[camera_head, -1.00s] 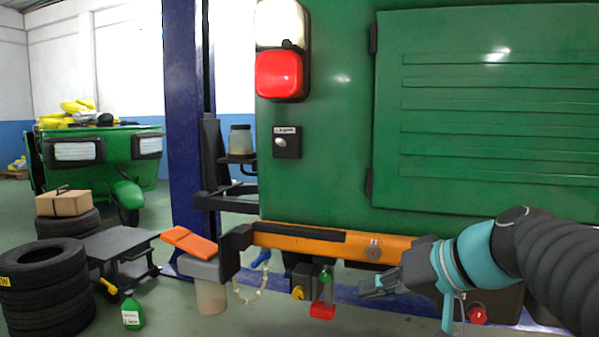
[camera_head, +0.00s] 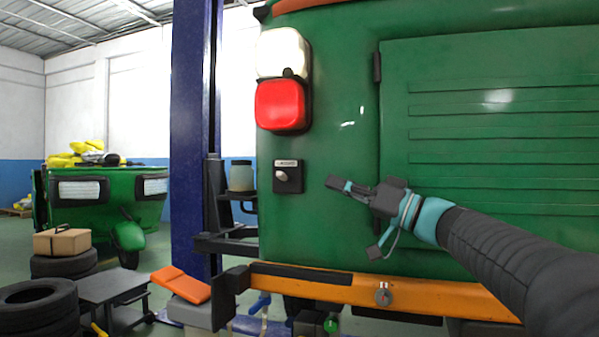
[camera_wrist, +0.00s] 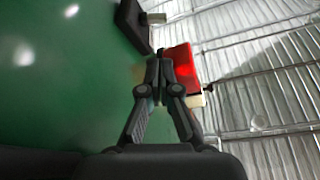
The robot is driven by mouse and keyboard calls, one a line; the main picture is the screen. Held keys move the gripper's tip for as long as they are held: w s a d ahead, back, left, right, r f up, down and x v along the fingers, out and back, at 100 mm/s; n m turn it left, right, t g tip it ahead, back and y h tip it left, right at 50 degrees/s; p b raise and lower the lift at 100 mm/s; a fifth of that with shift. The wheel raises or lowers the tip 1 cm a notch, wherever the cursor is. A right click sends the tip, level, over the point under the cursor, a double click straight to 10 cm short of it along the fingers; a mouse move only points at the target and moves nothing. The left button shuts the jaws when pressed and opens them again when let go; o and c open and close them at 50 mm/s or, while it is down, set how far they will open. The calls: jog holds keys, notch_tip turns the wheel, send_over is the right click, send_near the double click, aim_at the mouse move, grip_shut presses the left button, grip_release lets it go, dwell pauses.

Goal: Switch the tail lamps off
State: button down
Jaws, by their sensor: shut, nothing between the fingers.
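The tail lamp (camera_head: 281,104) on the green vehicle's rear is bright red below a white lamp (camera_head: 282,53). Below it is a black switch plate (camera_head: 288,177) with a small label and a pale knob (camera_head: 282,175). My gripper (camera_head: 332,182) is shut and empty, just right of the switch plate and apart from it. In the wrist view the shut fingertips (camera_wrist: 160,55) overlap the red lamp (camera_wrist: 181,67).
A blue lift post (camera_head: 192,140) with black arms stands left of the vehicle. An orange bumper bar (camera_head: 420,296) runs below my arm. A hinged green door panel (camera_head: 480,150) lies behind my arm. Tyres (camera_head: 40,305) and a grey trolley (camera_head: 110,287) stand at the lower left.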

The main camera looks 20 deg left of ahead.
aim_at(283, 177)
jog(key=shift+s+a, duration=0.1)
jog(key=shift+a, duration=0.25)
jog(key=p+x, duration=0.2)
jog(key=x, duration=0.7)
jog(key=shift+a, duration=0.35)
jog(key=shift+r, duration=0.1)
